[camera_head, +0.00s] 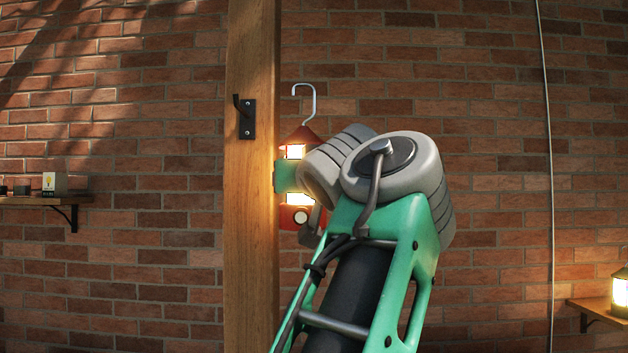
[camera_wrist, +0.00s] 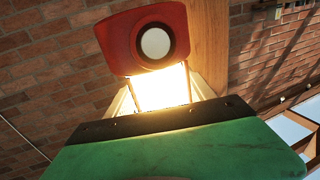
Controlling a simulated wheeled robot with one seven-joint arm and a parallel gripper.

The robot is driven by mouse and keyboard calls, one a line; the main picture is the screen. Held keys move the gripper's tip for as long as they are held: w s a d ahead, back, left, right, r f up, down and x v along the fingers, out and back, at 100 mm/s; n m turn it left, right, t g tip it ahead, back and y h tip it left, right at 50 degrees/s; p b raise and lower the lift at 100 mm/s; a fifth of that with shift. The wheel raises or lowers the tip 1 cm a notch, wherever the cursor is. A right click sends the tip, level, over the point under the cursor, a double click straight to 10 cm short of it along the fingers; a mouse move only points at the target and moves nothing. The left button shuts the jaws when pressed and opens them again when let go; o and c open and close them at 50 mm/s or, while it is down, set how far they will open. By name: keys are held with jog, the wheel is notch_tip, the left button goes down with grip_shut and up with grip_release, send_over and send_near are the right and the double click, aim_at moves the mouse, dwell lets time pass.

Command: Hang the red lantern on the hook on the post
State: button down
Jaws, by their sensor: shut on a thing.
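The red lantern (camera_head: 303,133) glows and hangs upright in my gripper (camera_head: 288,178), its pale wire hook loop (camera_head: 304,97) standing free above its cap. My gripper is shut on the lantern's middle; my arm hides part of its right side. In the wrist view the lantern's red part with a round pale disc (camera_wrist: 152,22) shows above the green gripper (camera_wrist: 170,125). The black hook (camera_head: 244,112) sits on the wooden post (camera_head: 252,260), left of and near the height of the lantern's loop. The loop and the hook are apart.
A brick wall (camera_head: 140,240) stands behind the post. A small shelf (camera_head: 45,200) with a little box (camera_head: 54,184) is at the left. Another shelf (camera_head: 598,308) holds a lit lantern (camera_head: 621,290) at the right edge. A cable (camera_head: 549,170) runs down the wall.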

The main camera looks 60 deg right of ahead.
jog(key=w+a, duration=0.1)
jog(key=w, duration=0.1)
jog(key=w+a, duration=0.1)
jog(key=w, duration=0.2)
jog(key=w+a, duration=0.1)
jog(key=w, duration=0.2)
jog(key=shift+a+r, duration=0.1)
jog(key=shift+a, duration=0.25)
jog(key=shift+w+a, duration=0.25)
jog(key=shift+w, duration=0.25)
jog(key=shift+w+a, duration=0.2)
jog(key=shift+w, duration=0.3)
jog(key=shift+w+a+f+b, duration=0.1)
jog(key=shift+w+f+b, duration=0.1)
jog(key=shift+w+b, duration=0.1)
jog(key=shift+s+f+b, duration=0.15)
jog(key=shift+f+b, duration=0.8)
jog(key=shift+c, duration=1.3)
grip_release()
jog(key=shift+f, duration=0.1)
